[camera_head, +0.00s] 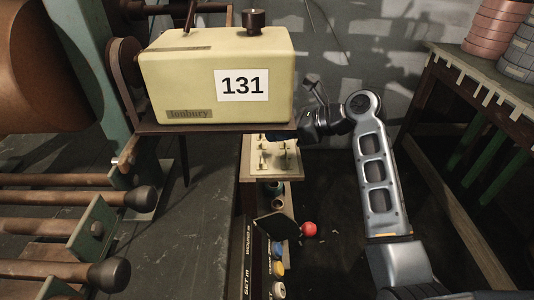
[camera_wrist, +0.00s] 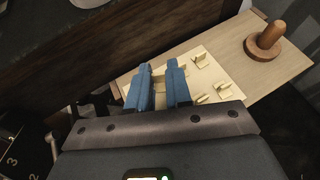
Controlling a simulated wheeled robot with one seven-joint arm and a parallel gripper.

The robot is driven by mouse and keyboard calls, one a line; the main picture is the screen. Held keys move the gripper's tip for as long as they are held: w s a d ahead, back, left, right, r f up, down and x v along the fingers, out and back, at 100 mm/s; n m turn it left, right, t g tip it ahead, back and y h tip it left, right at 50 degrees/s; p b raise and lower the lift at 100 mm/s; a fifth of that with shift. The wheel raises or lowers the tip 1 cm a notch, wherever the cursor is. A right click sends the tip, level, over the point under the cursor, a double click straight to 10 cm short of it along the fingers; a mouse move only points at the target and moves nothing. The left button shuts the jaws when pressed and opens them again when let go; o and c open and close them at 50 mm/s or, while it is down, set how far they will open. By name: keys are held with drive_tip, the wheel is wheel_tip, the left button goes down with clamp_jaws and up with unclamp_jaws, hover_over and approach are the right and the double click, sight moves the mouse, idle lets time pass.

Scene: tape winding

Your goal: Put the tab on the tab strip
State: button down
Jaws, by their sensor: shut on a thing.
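In the wrist view, my gripper (camera_wrist: 160,72) has its two blue fingers closed with a small cream piece between them, which looks like the tab (camera_wrist: 159,86). The fingers largely hide it. The fingers are over the pale strip (camera_wrist: 232,88), which carries several upright cream tabs to the right of the fingers. I cannot tell whether the held tab touches the strip. In the head view, the tab strip (camera_head: 262,166) shows below the yellow machine's shelf, and the gripper's tip is hidden behind that machine.
The yellow machine (camera_head: 190,85) marked 131 stands close to the left of my arm. A wooden peg (camera_wrist: 266,42) stands on the board beside the strip. A lever with a red knob (camera_head: 309,229) sticks out below. A bench (camera_head: 470,95) with stacked rolls is at right.

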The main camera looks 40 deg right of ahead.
sight(267, 158)
drive_tip(key=shift+w+a+f, duration=0.9)
drive_tip(key=shift+a, duration=0.25)
drive_tip(key=shift+f+b, duration=0.9)
drive_tip(key=shift+f, duration=1.1)
drive_tip(key=shift+f, duration=0.1)
drive_tip(key=c, duration=1.3)
unclamp_jaws()
drive_tip(key=shift+s+d+r, duration=0.15)
drive_tip(key=shift+s+r, duration=0.05)
drive_tip(key=shift+r, duration=0.1)
drive_tip(key=p+v, duration=0.2)
drive_tip(key=v, duration=0.9)
drive_tip(key=shift+s+d+p, duration=0.1)
drive_tip(key=shift+s+p, duration=0.05)
drive_tip(key=shift+p, duration=0.25)
